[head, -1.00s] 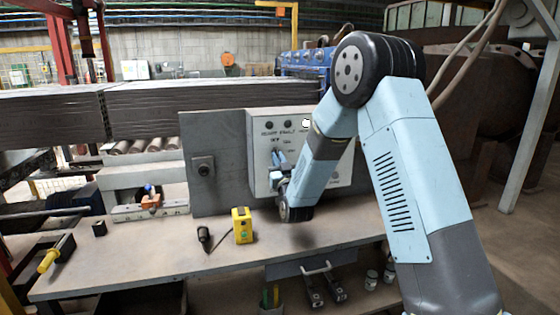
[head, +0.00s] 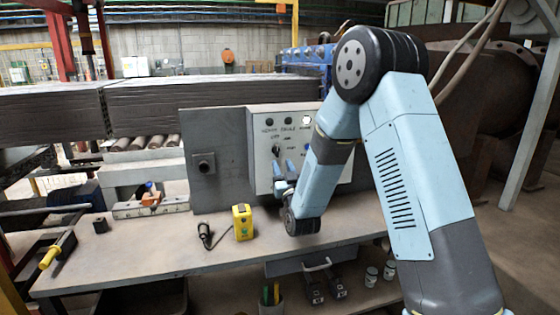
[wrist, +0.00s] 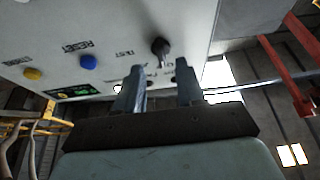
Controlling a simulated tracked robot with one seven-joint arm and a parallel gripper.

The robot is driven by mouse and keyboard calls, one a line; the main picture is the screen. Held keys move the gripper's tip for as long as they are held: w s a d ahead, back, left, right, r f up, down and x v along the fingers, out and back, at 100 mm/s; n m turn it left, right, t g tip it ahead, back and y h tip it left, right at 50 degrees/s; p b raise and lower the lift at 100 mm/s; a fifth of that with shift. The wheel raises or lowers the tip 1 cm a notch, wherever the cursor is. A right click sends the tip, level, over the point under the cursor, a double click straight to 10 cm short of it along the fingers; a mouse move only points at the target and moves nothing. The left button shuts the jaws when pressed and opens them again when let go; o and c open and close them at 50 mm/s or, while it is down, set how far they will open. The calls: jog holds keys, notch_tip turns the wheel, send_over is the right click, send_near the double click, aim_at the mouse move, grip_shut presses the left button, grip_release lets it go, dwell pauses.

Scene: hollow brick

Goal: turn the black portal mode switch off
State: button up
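The black switch (head: 276,149) is a small knob on the front of the light grey control panel (head: 262,183). In the wrist view the switch (wrist: 160,46) shows just beyond my fingertips, with printed labels around it. I cannot tell for certain which label it points to. My gripper (head: 284,168) is in front of the panel, a little below and right of the switch in the head view. In the wrist view my gripper (wrist: 160,72) is open, its two fingers apart with nothing between them. The switch appears clear of both fingers.
The panel has a lit white lamp (head: 306,120), a blue button (wrist: 88,62) and a yellow button (wrist: 32,74). A grey open door (head: 203,190) stands left.

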jog(key=v, duration=0.8)
jog(key=shift+s+d+f, duration=0.2)
jog(key=shift+s, duration=0.05)
jog(key=shift+r, duration=0.1)
